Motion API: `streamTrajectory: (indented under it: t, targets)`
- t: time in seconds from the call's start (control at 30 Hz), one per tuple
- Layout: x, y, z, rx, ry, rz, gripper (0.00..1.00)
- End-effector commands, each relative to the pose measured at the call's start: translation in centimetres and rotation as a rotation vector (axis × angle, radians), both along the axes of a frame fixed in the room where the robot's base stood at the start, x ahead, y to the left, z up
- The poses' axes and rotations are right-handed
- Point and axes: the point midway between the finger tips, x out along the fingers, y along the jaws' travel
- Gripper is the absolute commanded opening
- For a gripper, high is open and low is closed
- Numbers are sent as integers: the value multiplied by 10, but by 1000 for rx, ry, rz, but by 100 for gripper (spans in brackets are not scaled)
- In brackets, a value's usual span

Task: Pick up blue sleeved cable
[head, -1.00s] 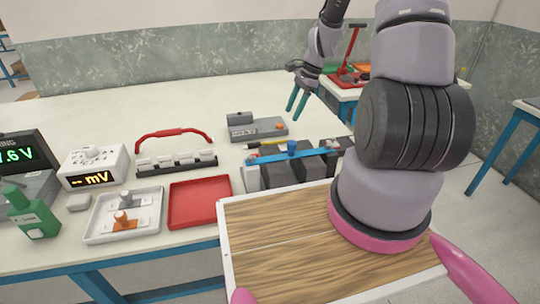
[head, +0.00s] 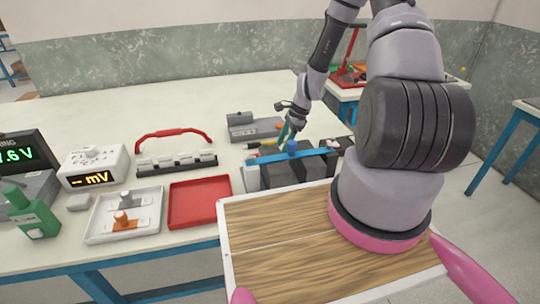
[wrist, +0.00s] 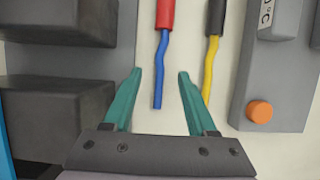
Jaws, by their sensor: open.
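A thin blue cable with a red sleeve (wrist: 160,70) lies on the pale tabletop in the wrist view. Its bare blue end points toward my gripper. My gripper (wrist: 160,73) is open, with one teal finger on each side of the cable's line. The fingers look apart from the cable; their height above it is hard to tell. In the head view my gripper (head: 283,138) is low behind the battery row. I cannot make out the blue cable clearly there.
A yellow cable with a black sleeve (wrist: 211,60) lies just right of the right finger. A grey device with an orange knob (wrist: 260,111) is further right. Dark batteries (wrist: 60,110) stand close on the left. A blue bar (head: 262,160) crosses the battery row.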

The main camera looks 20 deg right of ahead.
Motion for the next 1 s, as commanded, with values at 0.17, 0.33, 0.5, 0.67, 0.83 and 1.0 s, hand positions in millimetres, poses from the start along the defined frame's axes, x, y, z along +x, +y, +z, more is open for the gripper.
streamTrajectory:
  t: [0.17,0.33,0.5,0.67,0.83,1.0]
  targets:
    - [1,6,-15,1,-1,1,57]
    - [1,7,-15,0,-2,0,57]
    - [1,6,-15,0,-1,1,12]
    - [1,6,-15,0,-1,1,0]
    - [1,6,-15,0,-1,1,0]
    - [1,6,-7,-2,-4,1,0]
